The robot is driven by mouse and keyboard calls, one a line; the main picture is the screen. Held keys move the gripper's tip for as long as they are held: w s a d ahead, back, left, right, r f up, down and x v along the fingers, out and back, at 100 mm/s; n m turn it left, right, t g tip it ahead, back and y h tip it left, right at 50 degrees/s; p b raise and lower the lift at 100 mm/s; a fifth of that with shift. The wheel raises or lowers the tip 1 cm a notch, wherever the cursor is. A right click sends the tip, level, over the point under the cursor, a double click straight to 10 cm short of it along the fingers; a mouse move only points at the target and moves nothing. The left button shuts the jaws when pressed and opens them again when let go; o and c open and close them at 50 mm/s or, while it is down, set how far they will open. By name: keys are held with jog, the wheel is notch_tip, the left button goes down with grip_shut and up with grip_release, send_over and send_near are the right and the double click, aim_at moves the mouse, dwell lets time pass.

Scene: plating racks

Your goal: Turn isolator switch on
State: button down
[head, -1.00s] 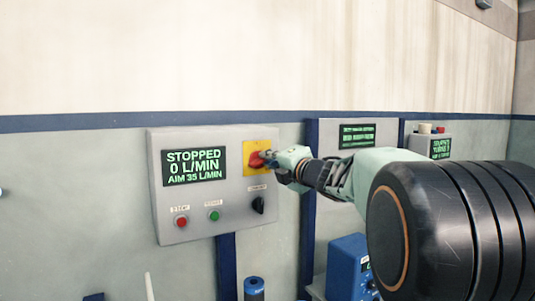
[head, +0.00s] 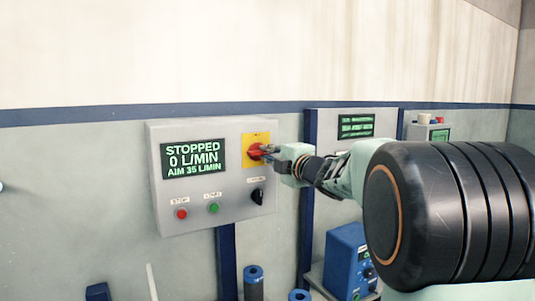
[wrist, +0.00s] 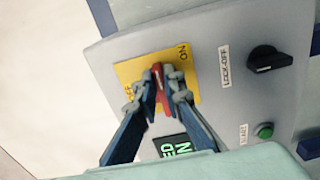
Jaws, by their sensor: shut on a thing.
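The isolator switch is a red handle (head: 254,151) on a yellow plate (head: 256,138), at the upper right of a grey control box (head: 236,180). In the wrist view the red handle (wrist: 158,72) stands between the two fingertips, in front of the yellow plate (wrist: 128,72) with ON and partly hidden OFF lettering. My gripper (head: 263,152) reaches in from the right, and its fingers (wrist: 160,86) are shut on the handle. The fingers hide part of the handle, so its exact setting is hard to tell. The box's display (head: 193,158) reads STOPPED, 0 L/MIN, AIM 35 L/MIN.
Below the switch are a black lock-off knob (head: 257,197), a green button (head: 214,208) and a red button (head: 181,214). A blue device (head: 346,262) stands lower right, with blue-topped cylinders (head: 254,272) nearby. A second panel (head: 356,127) is behind my arm.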

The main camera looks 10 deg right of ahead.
jog(key=c, duration=2)
grip_release()
jog(key=shift+c, duration=0.2)
jog(key=v, duration=1.2)
